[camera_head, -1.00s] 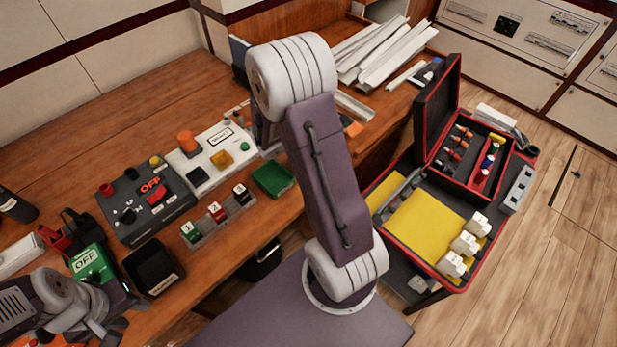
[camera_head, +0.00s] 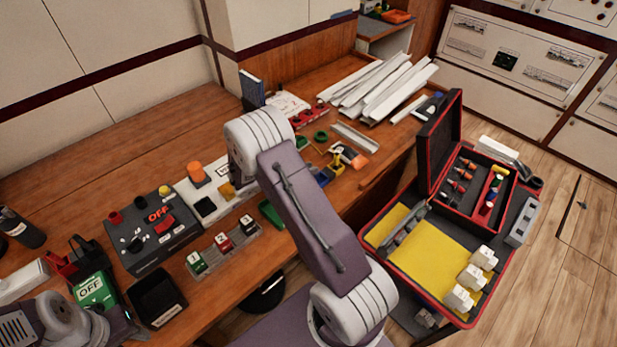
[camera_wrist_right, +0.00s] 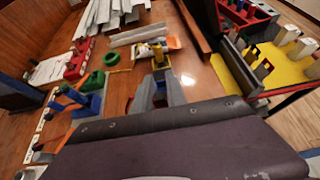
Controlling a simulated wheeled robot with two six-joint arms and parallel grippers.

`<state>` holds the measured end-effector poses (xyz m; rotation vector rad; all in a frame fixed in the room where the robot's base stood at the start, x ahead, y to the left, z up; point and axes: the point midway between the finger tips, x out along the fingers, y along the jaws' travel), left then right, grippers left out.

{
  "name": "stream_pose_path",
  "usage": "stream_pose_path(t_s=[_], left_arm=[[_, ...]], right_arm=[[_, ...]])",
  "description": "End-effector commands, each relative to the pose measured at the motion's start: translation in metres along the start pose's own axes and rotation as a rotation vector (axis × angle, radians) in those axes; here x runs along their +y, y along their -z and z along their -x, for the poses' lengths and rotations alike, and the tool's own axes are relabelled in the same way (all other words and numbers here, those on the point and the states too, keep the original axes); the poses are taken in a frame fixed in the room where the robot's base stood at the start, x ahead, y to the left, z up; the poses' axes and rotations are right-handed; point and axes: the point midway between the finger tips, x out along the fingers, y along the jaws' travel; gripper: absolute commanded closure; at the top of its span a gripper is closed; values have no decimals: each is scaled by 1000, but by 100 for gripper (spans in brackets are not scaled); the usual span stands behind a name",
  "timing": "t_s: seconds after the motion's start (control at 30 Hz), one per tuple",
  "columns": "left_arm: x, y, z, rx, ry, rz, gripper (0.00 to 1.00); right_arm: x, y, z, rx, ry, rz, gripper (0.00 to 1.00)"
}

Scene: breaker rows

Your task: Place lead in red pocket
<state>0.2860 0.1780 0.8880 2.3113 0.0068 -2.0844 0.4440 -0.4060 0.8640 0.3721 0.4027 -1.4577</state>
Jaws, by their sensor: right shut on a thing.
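My right arm crosses the middle of the head view and hides its own gripper there. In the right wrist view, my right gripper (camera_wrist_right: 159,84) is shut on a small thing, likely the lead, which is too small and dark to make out. It is over the wooden bench, short of a yellow piece (camera_wrist_right: 157,52). The red-walled insert (camera_head: 475,183) of the open case holds several small tools and coloured parts; its narrow compartment on the right appears to be the red pocket (camera_head: 497,189). The gripper is left of the case. My left arm shows at the lower left, its fingertips out of view.
The case's raised lid (camera_head: 437,140) stands at the insert's left. White blocks (camera_head: 471,277) stand on yellow foam (camera_head: 408,269). White strips (camera_head: 385,85) lie on the bench's back right. A dark OFF box (camera_head: 153,228), a black bin (camera_head: 157,296) and numbered breakers (camera_head: 223,243) crowd the left.

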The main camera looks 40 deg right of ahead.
Motion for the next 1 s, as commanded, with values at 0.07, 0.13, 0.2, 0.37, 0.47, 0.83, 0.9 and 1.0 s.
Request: stream_pose_path(t_s=[0.07, 0.13, 0.2, 0.37, 0.47, 0.83, 0.9, 1.0], left_arm=[[0, 0, -2, 0, 0, 0, 63], [0, 0, -4, 0, 0, 0, 63], [0, 0, -4, 0, 0, 0, 63], [0, 0, -4, 0, 0, 0, 63], [0, 0, -4, 0, 0, 0, 63], [0, -1, -7, 0, 0, 0, 63], [0, -1, -7, 0, 0, 0, 63], [0, -1, -6, 0, 0, 0, 63]], right_arm=[[-1, 11, -6, 1, 3, 4, 100], [-1, 23, -12, 1, 2, 4, 100], [-1, 31, -17, 1, 1, 3, 100], [-1, 35, -19, 1, 0, -1, 100], [-1, 35, -19, 1, 0, 0, 100], [-1, 37, -21, 1, 0, 0, 61], [-1, 37, -21, 1, 0, 0, 61], [-1, 36, -20, 1, 0, 0, 61]])
